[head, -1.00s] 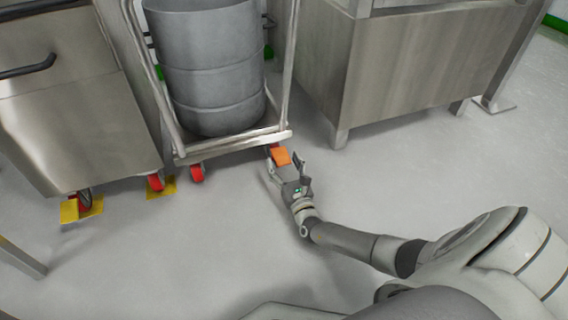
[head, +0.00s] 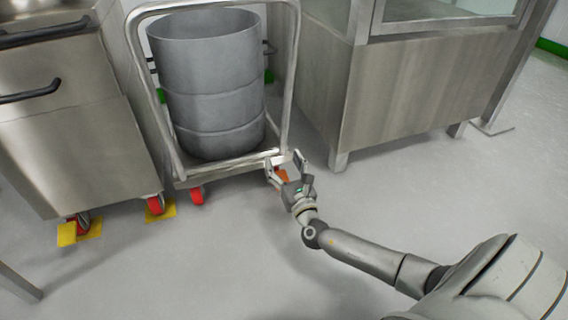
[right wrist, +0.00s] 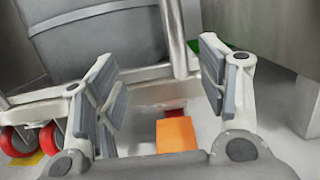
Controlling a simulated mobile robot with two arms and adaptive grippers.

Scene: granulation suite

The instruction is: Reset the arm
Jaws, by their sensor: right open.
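My right gripper (head: 284,163) is open and empty, in front of the near right corner of the wheeled trolley (head: 232,168). In the right wrist view its two fingers (right wrist: 165,95) stand wide apart. An orange block or pedal (right wrist: 176,134) shows low between them, beyond the palm, beside a red part. In the head view the gripper hides most of this orange piece (head: 282,175). My right arm reaches in from the lower right. My left gripper is not in view.
A grey drum (head: 208,85) stands on the trolley, which has red wheels (head: 197,195). A steel cabinet (head: 75,140) with yellow pieces at its wheels is on the left. A steel bench (head: 400,100) stands at the right. The floor in front is clear.

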